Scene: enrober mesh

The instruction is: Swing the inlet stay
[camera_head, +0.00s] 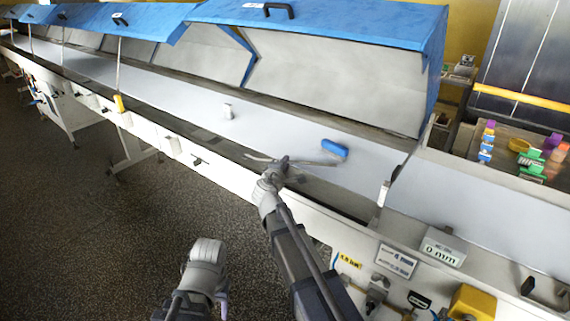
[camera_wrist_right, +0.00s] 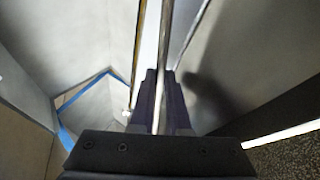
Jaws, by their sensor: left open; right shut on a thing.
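My right gripper (camera_head: 276,165) reaches over the front rail of the long machine, below the open blue lid (camera_head: 350,22). It is shut on a thin metal rod, apparently the stay (camera_head: 315,163), which lies low and nearly level across the picture. In the right wrist view the rod (camera_wrist_right: 162,45) runs between the two dark fingers (camera_wrist_right: 160,105) and away from me. Its far end is not clear there. My left gripper (camera_head: 220,300) is low in front of the machine, apart from it; its fingers are mostly hidden behind my wrist.
A blue block-like item (camera_head: 335,149) lies on the pale bed just beyond the rod. A white block (camera_head: 228,111) stands further left. A white-ended post (camera_head: 384,193) stands at right. A sign box (camera_head: 443,247) and yellow box (camera_head: 473,303) sit on the front right.

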